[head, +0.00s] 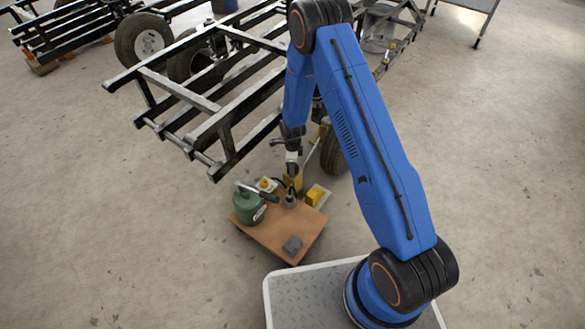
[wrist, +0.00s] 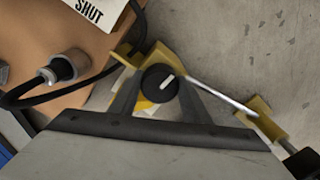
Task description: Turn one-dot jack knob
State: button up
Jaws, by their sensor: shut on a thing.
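In the wrist view a round black knob (wrist: 160,82) with a white pointer line sits between the two dark fingers of my gripper (wrist: 159,88), which is shut on it. The line slants up to the right. The knob is on a yellow jack body (wrist: 153,55), from which a bright metal rod runs to the lower right. No dot marking can be made out, so I cannot tell which jack this is. The knob is hidden there.
A black trailer frame (head: 215,118) stands close on the left.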

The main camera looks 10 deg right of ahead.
jog(key=shift+m, duration=0.6)
jog(key=o, duration=1)
jog(key=shift+o, duration=0.2)
notch_tip(320, 180, up, 17)
jog(key=shift+r, duration=0.2)
